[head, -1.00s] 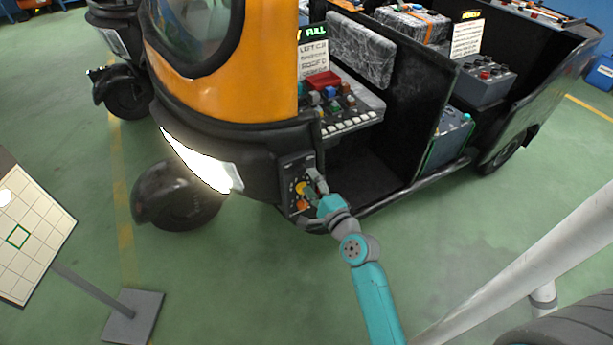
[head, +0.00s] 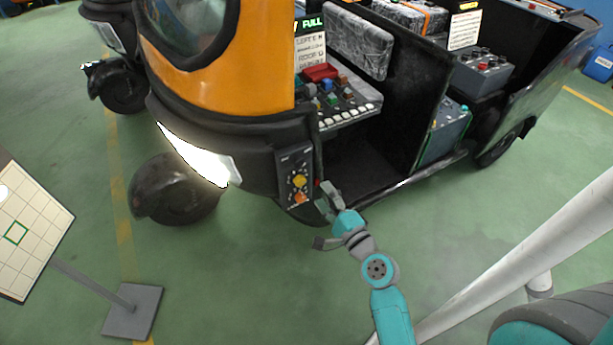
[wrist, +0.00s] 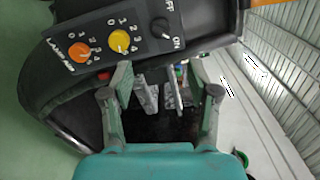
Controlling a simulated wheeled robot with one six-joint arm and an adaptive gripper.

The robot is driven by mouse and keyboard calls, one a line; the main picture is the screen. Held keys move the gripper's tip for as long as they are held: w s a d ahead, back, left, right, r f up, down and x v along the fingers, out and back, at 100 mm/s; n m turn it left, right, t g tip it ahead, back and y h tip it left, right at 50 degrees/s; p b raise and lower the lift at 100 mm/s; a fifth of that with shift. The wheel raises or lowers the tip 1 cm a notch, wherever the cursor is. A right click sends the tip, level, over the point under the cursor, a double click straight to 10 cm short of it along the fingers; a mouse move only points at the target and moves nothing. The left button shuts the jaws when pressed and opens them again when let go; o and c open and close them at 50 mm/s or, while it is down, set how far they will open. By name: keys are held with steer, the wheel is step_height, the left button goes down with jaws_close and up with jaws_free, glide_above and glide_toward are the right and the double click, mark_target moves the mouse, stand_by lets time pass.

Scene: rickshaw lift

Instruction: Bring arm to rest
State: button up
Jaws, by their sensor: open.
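My gripper (head: 325,216) is open and empty in the head view, just right of and below the rickshaw's black control panel (head: 296,177). In the wrist view its two fingers (wrist: 160,85) stand apart with nothing between them. The panel also shows at the upper left of the wrist view, with an orange knob (wrist: 83,52), a yellow knob (wrist: 119,41) and a black switch (wrist: 160,28) beside the letters ON. My gripper looks apart from the panel. Pedals (wrist: 160,97) show beyond the fingers in the wrist view.
The orange and black rickshaw (head: 222,85) fills the upper middle, its headlight lit and its cab full of coloured controls. A gridded board (head: 25,232) on a stand (head: 132,310) is at lower left. Green floor (head: 240,290) is clear in front of the rickshaw.

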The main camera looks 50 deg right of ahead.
steer(key=s+a+f+n+g+y, duration=0.15)
steer(key=s+a+f+n, duration=0.35)
steer(key=s+a+n, duration=0.5)
steer(key=s+a+r+n+y, duration=0.1)
steer(key=s+a+r+n, duration=0.2)
steer(key=s, duration=0.6)
steer(key=s+a+r+n+g+y, duration=0.1)
steer(key=s+a+r+n+y, duration=0.1)
steer(key=s+a+n, duration=0.5)
steer(key=s+r+n, duration=0.1)
steer(key=s+n, duration=0.1)
steer(key=n, duration=0.1)
steer(key=shift+a+n, duration=0.25)
steer(key=shift+n, duration=0.05)
